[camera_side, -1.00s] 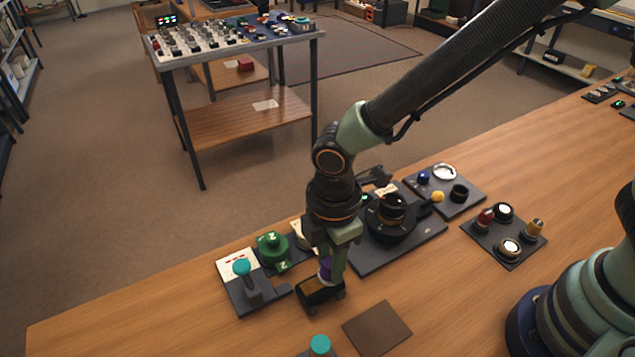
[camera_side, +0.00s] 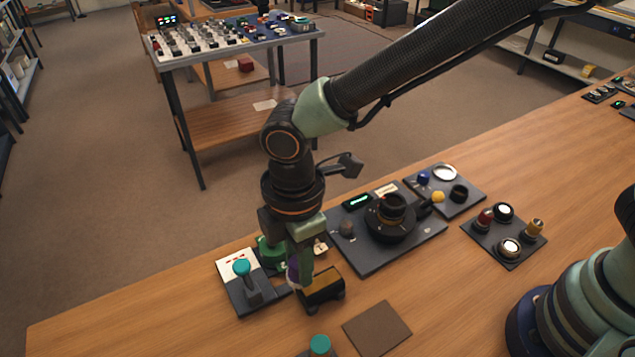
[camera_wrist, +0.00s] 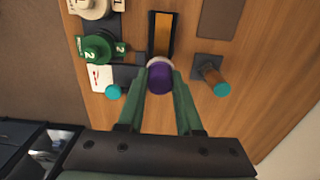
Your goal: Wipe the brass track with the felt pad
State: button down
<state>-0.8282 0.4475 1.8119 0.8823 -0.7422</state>
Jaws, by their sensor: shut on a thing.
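My gripper (camera_side: 302,290) is shut on the felt pad, a purple knob with a whitish underside; the pad shows in the side view (camera_side: 293,271) and in the wrist view (camera_wrist: 160,79). The brass track is a golden strip in a black, open-topped housing, seen in the side view (camera_side: 322,287) and in the wrist view (camera_wrist: 162,35). The pad is at the track's left end in the side view, its near end in the wrist view. I cannot tell whether the pad touches the brass. The fingers hide part of that end.
A teal-topped lever on a plate (camera_side: 243,270) and a green dial (camera_side: 272,252) stand close to the left. A second teal-topped post (camera_side: 319,346) is in front. A brown mat (camera_side: 377,327) lies front right. A dark panel with a black dial (camera_side: 390,219) stands behind right.

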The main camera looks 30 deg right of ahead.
jog(key=shift+r, duration=1.9)
jog(key=w+d+r+m, duration=0.2)
jog(key=d+m, duration=0.7)
jog(key=d, duration=0.6)
jog(key=w+d+r+m, duration=0.2)
jog(key=d+m, duration=0.7)
jog(key=d, duration=0.7)
jog(key=shift+w+r, duration=0.35)
